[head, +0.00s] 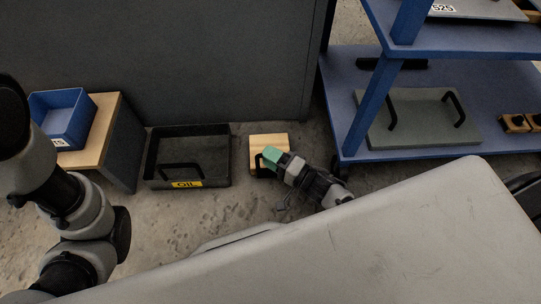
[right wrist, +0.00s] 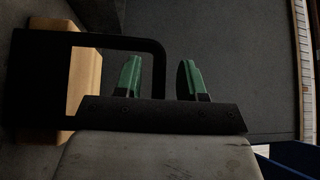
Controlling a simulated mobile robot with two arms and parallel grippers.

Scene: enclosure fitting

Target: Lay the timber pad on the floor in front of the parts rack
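The timber pad (head: 268,140) is a pale wooden block with a black handle (head: 262,163). It stands on the floor against the grey cabinet, between the black oil tray and the blue parts rack (head: 345,150). My right gripper (head: 271,156) is at the pad's handle, its green fingers over the pad's front edge. In the right wrist view the fingers (right wrist: 160,80) are apart, with the upright bar of the black handle (right wrist: 158,70) appearing between them and gaps on both sides. The wooden block (right wrist: 85,80) shows behind the handle. My left gripper is out of view.
A black tray labelled OIL (head: 187,157) stands left of the pad. Further left, a blue bin (head: 62,115) sits on a wooden-topped stand. The rack's lower shelf holds a grey panel with handles (head: 420,118). Bare floor lies before the tray.

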